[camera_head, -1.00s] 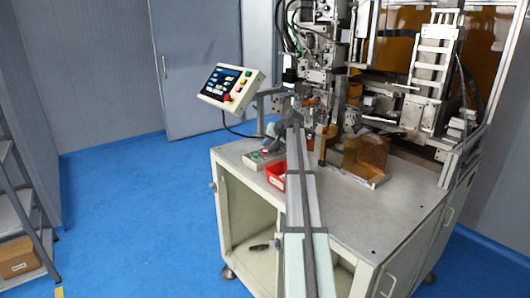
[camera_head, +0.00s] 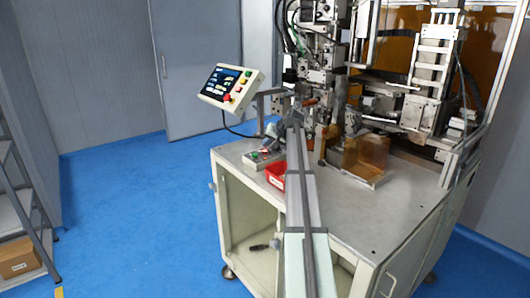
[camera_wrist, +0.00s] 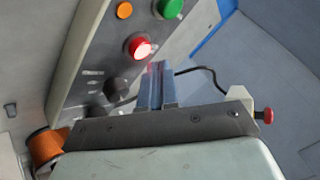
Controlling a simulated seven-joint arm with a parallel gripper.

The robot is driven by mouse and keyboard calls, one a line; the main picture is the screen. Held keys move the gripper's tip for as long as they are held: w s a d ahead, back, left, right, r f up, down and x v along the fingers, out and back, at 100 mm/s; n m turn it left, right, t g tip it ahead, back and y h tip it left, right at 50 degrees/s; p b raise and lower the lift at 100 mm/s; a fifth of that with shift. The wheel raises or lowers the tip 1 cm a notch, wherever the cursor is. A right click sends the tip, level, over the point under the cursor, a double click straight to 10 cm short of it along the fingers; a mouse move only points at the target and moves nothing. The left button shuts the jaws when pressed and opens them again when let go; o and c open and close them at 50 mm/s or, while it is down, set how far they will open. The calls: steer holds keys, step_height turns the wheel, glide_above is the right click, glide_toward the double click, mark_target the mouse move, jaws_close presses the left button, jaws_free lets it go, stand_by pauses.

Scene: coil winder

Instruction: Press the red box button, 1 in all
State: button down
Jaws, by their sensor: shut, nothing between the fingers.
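The control box (camera_head: 262,158) stands on the machine's table in the head view, small and partly hidden by my arm. In the wrist view, the red box button (camera_wrist: 140,47) is a round red cap with a bright pinkish face on the box's panel (camera_wrist: 88,58). My gripper (camera_wrist: 157,66) is shut and empty. Its fingertips are just below and right of the red button in that view; I cannot tell whether they touch it. A green button (camera_wrist: 170,7) and an orange round one (camera_wrist: 124,10) are above, and black knobs (camera_wrist: 117,89) are below.
A tilted operator panel (camera_head: 232,87) with its own buttons stands behind the box. A red tray (camera_head: 275,177) lies in front, partly hidden. The winder mechanism (camera_head: 320,75) rises behind my arm. A red knob (camera_wrist: 264,116) shows at right in the wrist view.

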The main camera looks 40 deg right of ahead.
steer(key=shift+f, duration=0.1)
steer(key=shift+f, duration=0.35)
steer(key=shift+f, duration=0.4)
stand_by(0.9)
steer(key=shift+r, duration=0.85)
steer(key=shift+r, duration=2.5)
